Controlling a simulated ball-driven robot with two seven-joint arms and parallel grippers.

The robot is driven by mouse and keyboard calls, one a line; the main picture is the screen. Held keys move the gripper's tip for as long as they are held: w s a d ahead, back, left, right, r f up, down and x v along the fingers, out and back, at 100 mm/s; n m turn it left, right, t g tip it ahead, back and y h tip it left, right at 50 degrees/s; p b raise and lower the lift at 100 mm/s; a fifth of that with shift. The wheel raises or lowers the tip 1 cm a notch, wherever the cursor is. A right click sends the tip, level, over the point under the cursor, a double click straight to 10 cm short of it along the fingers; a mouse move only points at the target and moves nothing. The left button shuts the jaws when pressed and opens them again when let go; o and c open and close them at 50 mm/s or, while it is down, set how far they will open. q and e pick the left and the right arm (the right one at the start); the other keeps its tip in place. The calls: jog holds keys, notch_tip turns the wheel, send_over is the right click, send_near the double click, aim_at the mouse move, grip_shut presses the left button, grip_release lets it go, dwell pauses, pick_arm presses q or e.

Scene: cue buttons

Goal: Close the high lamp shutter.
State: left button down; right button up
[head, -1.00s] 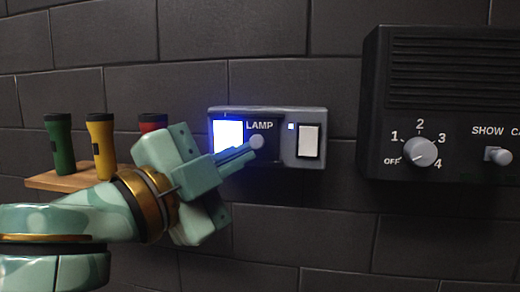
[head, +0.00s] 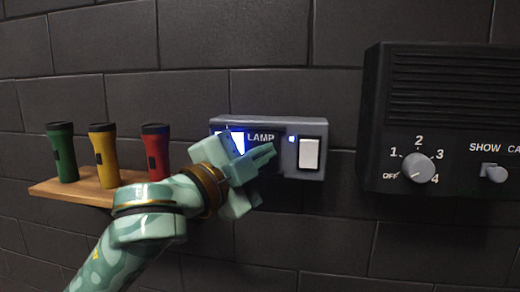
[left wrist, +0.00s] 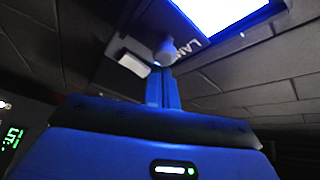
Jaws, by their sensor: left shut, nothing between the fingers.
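The lamp box (head: 290,122) is a grey panel on the dark wall. Its lit white-blue window (head: 237,138) is at its left, partly hidden behind my left gripper (head: 270,154). The dark shutter (head: 261,138), marked LAMP, stands right of the window, which glows uncovered in the left wrist view (left wrist: 222,12). The shutter's grey knob (left wrist: 167,49) shows just beyond my fingertips (left wrist: 163,76) there; in the head view my gripper hides it. My left gripper is shut and empty, tips at the knob's switch side. I cannot tell whether they touch it.
A white rocker switch (head: 309,154) sits at the box's right. A black panel with a dial (head: 417,168) and a toggle (head: 494,173) is farther right. A wooden shelf (head: 95,193) with green, yellow and red torches is at the left.

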pick_arm(q)
send_near(245, 141)
jog(key=x, duration=0.4)
jog(key=shift+s+d, duration=0.1)
jog(key=shift+d, duration=0.05)
